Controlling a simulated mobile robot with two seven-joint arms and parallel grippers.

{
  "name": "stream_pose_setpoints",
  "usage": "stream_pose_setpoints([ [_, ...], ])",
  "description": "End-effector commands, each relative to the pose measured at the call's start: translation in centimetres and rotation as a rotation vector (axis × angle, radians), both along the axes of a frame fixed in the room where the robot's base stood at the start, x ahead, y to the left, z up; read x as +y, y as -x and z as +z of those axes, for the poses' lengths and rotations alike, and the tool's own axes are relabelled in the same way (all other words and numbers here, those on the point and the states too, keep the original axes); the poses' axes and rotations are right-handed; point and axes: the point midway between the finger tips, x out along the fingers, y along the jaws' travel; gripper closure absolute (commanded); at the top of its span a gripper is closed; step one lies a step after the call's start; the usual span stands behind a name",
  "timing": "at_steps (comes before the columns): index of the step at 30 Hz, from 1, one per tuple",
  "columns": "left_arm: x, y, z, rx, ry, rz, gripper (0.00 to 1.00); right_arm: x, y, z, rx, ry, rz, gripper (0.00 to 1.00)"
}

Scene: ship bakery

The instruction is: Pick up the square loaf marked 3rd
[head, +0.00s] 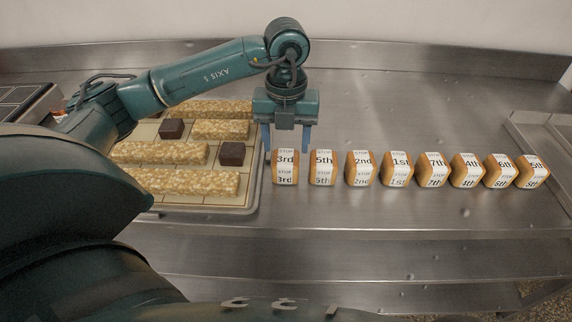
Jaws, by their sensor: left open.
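The square loaf marked 3rd (285,168) stands at the left end of a row of loaves on the steel counter, just right of the tray. It is brown with a white label band. My left gripper (286,149) is open, pointing down. Its two blue fingers show above and behind the loaf's top, one near each side. I cannot tell whether they touch it. My right gripper is not in view.
Close to its right stands the loaf marked 5th (322,168), then several more marked loaves. A tray (253,195) with oat-coloured bars and dark blocks lies to the left. The steel counter (420,110) behind the row is clear.

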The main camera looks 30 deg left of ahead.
Motion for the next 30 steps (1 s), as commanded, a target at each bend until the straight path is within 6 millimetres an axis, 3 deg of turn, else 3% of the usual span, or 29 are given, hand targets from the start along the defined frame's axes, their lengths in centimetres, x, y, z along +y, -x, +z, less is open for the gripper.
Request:
stream_pose_setpoints([
  [8,0.0,0.2,-2.3,0.002,0.001,-0.001,0.44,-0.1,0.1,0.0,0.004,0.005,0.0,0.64],
  [17,-0.2,0.6,-6.3,0.002,0.002,-0.001,0.44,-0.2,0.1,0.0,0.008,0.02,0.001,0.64],
  [26,-0.2,0.5,-6.7,-0.001,0.003,-0.002,0.44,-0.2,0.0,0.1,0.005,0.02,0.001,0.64],
  [30,-0.2,0.5,-6.7,-0.001,0.003,-0.002,0.56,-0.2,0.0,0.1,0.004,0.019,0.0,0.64],
])
